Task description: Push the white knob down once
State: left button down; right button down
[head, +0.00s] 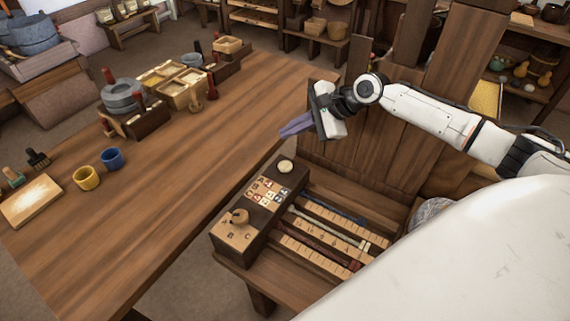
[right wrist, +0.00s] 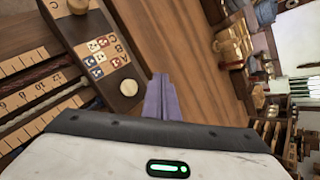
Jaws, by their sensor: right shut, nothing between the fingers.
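The white knob (head: 285,166) is a small round cream button on top of the far end of a dark wooden box (head: 256,187). In the right wrist view the knob (right wrist: 128,88) lies just left of my fingers. My right gripper (head: 284,133) has purple fingers, shut with nothing between them. It hangs in the air above and beyond the knob in the head view, apart from it. The fingers (right wrist: 160,78) point past the box end in the right wrist view. My left gripper is not in view.
The box also carries lettered tiles (head: 268,190) and a wooden turning knob (head: 238,217) near its front.

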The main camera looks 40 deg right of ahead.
aim_at(290, 166)
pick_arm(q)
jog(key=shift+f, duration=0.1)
pick_arm(e)
jog(key=shift+f, duration=0.1)
